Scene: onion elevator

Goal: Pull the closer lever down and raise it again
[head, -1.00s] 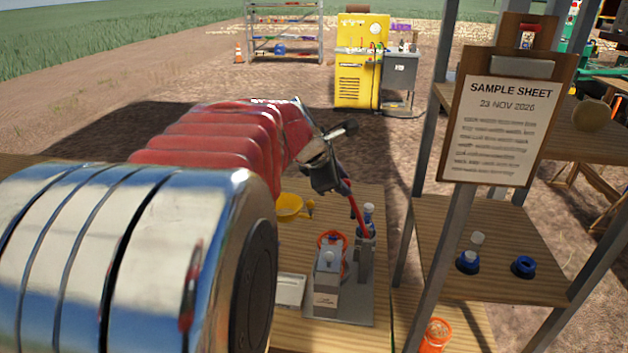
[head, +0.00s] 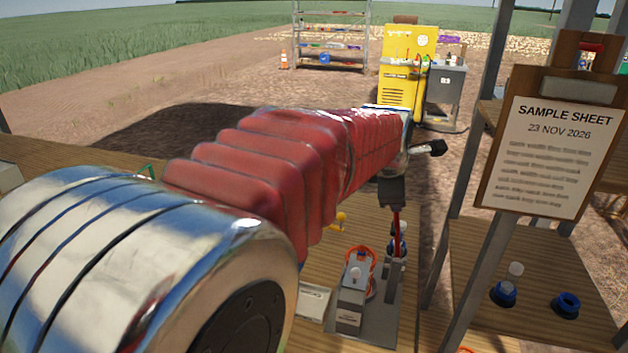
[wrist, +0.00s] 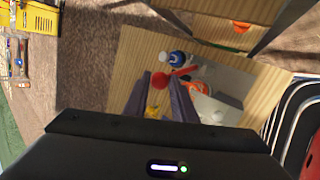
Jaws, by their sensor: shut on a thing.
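The closer is a grey block (head: 352,290) on a grey base plate (head: 378,322), with a grey post (head: 392,278) at its right. A red lever (head: 396,222) rises from the post, near upright in the head view. My gripper (head: 394,208) is at the lever's upper end, above the post. In the wrist view, the lever's red knob (wrist: 160,80) sits between the two fingers of my gripper (wrist: 160,92), which is shut on it. An orange net (head: 373,258) lies behind the grey block. A blue bottle with a white cap (wrist: 178,58) stands beside the post.
A clipboard (head: 552,145) hangs on the shelf frame (head: 470,200) at the right. The shelf (head: 530,265) holds blue-rimmed pieces. A yellow cabinet (head: 400,90) stands farther back.

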